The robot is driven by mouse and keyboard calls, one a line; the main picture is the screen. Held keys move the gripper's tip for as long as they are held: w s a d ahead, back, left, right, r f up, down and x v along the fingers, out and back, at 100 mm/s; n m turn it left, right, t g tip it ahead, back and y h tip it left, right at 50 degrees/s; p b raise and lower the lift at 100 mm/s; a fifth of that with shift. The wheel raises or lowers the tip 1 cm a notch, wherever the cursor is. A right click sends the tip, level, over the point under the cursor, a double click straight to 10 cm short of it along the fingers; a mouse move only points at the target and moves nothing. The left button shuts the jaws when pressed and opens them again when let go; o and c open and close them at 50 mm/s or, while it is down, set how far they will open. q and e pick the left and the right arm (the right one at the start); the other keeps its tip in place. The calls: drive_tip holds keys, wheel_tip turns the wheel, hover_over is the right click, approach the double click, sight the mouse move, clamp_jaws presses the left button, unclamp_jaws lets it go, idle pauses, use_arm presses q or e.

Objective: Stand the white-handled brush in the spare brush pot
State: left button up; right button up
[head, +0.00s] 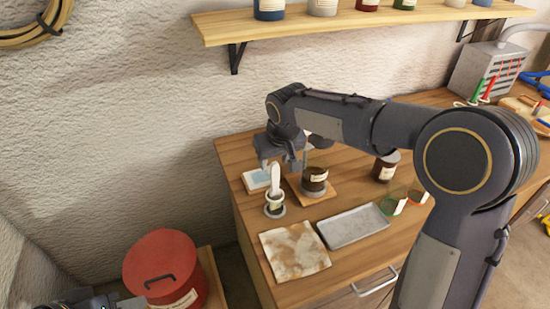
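The white-handled brush (275,177) stands nearly upright, handle up, in a small labelled pot (274,204) on a grey round base, on the wooden worktop. Its bristles are hidden inside the pot. I cannot tell from looks alone whether this is the spare pot. My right gripper (283,164) reaches down from above, at the top of the handle. Its fingers look spread, one at each side of the handle; contact is too small to see. My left gripper (128,303) only partly shows at the bottom left edge, and its fingers cannot be made out.
A dark labelled jar (314,180) stands close right of the pot on a wooden board. A second dark jar (385,168), goggles (392,206), a metal tray (352,226) and a stained cloth (294,251) are nearby. A red bin (165,268) stands left; a shelf (340,22) hangs above.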

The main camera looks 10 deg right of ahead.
drive_tip(key=v, duration=0.8)
drive_tip(key=shift+b, duration=0.3)
drive_tip(key=shift+d+f, duration=0.1)
idle(0.5)
drive_tip(key=s+d+f+m+y, duration=0.1)
drive_tip(key=s+d+f, duration=0.1)
drive_tip(key=s+d, duration=0.5)
drive_tip(key=s+d+f+m+y, duration=0.1)
drive_tip(key=s+d+y, duration=0.15)
drive_tip(key=s, duration=0.95)
drive_tip(key=s+f+m+t, duration=0.1)
drive_tip(key=s+f+m, duration=0.1)
drive_tip(key=s+f, duration=0.3)
drive_tip(key=s, duration=0.3)
drive_tip(key=shift+s+a+f+t, duration=0.25)
drive_tip(key=shift+s+f+t, duration=0.05)
drive_tip(key=shift+s+f, duration=0.1)
drive_tip(key=shift+h, duration=0.25)
